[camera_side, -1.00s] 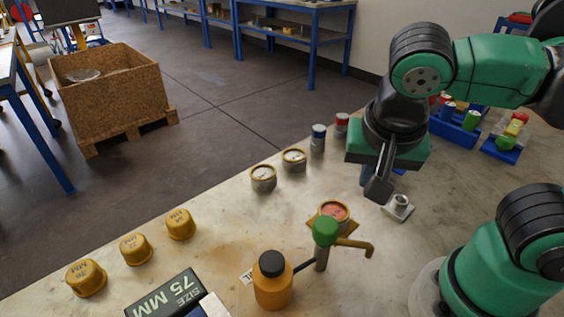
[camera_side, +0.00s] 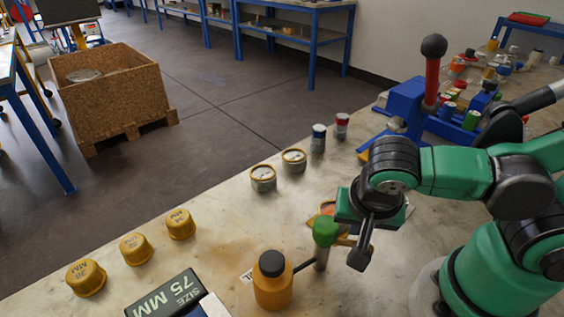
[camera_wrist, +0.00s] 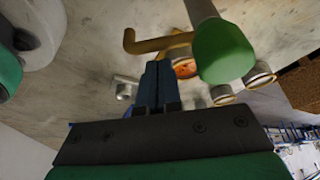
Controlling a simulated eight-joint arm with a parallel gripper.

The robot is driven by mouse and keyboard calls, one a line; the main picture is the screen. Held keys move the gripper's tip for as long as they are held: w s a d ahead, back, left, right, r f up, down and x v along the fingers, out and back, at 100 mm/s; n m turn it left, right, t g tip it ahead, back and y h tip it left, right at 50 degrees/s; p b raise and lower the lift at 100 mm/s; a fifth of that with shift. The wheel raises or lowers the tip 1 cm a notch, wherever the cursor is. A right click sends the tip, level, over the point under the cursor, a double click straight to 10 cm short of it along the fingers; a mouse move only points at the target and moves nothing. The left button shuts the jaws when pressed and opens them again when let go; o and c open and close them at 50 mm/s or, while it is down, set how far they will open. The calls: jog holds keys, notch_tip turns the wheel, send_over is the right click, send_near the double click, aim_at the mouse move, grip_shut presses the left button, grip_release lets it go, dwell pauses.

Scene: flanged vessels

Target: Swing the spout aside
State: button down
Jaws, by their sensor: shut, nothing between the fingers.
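The brass spout (camera_side: 344,240) runs right from a post with a green cap (camera_side: 326,231) in the side view; its outer end is hidden behind my gripper. In the wrist view the bent spout (camera_wrist: 150,44) points left from the post, beside the large green cap (camera_wrist: 222,52). My gripper (camera_side: 360,260) is low over the bench, just right of the post, its fingers together and empty. The fingers (camera_wrist: 155,72) show close to the spout in the wrist view; I cannot tell whether they touch it. A small vessel with red contents (camera_wrist: 185,68) sits behind the spout.
An orange bottle with a black cap (camera_side: 272,282) stands left of the post, a dark rod between them. Several yellow caps (camera_side: 135,249) and a size sign (camera_side: 168,298) are at left. A blue press (camera_side: 410,105) stands at back right.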

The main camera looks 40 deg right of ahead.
dwell(0.3)
jog(key=shift+s+a+f, duration=0.2)
jog(key=shift+s+a, duration=0.25)
jog(key=shift+a, duration=0.15)
jog(key=shift+w+d+r, duration=0.2)
jog(key=shift+w+d, duration=0.05)
jog(key=shift+d, duration=0.15)
notch_tip(320, 180, up, 10)
jog(key=r, duration=0.1)
jog(key=w+d+f+n+t+y, duration=0.3)
jog(key=w+d+f+n+t, duration=0.1)
jog(key=w+n, duration=0.5)
jog(key=shift+w+d+f+n+t, duration=0.35)
jog(key=shift+d+n, duration=0.25)
jog(key=shift+n, duration=0.2)
